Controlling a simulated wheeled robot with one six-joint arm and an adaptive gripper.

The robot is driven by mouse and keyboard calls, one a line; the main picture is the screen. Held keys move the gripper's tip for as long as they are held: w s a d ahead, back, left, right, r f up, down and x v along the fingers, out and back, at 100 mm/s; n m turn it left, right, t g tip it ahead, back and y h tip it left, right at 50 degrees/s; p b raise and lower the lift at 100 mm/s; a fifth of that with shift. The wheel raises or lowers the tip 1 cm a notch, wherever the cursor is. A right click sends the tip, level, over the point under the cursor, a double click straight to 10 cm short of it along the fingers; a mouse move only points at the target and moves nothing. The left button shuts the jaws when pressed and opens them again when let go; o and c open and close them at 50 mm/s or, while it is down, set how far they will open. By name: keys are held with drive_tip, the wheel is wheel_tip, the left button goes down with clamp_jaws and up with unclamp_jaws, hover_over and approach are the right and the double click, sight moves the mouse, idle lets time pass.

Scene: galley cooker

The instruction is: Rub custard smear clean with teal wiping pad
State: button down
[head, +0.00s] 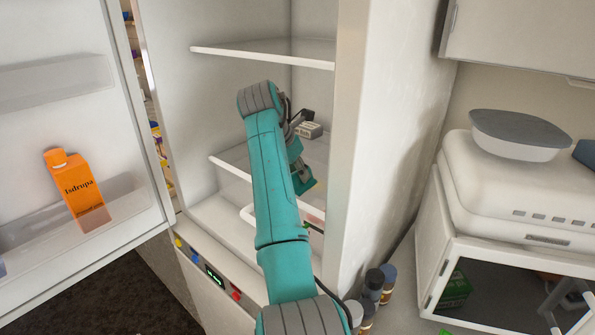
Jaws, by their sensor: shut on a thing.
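My gripper (299,172) is inside the open fridge, low at the right, near the edge of the middle shelf. It is small in view and partly hidden by my own teal arm. It is shut on a dark teal piece, the teal wiping pad (305,187), at its lower end. I cannot tell whether the pad touches a surface. I see no custard smear; my arm covers part of the fridge inside.
The fridge door stands open at left with an orange carton (80,190) in its rack. The upper shelf (265,52) is bare. Several jars (374,285) stand right of the fridge, near a white cooker (510,195) with a lidded bowl (518,135).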

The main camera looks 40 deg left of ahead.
drive_tip(key=shift+f, duration=0.2)
drive_tip(key=shift+w+d+r, duration=0.1)
drive_tip(key=shift+w, duration=0.5)
drive_tip(key=shift+s+r, duration=0.1)
drive_tip(key=shift+s, duration=1.05)
drive_tip(key=shift+w, duration=1.15)
drive_tip(key=shift+s+f, duration=0.2)
drive_tip(key=shift+s, duration=1)
drive_tip(key=shift+w, duration=1.2)
drive_tip(key=shift+s, duration=0.1)
drive_tip(key=shift+s+r, duration=0.15)
drive_tip(key=shift+s, duration=0.35)
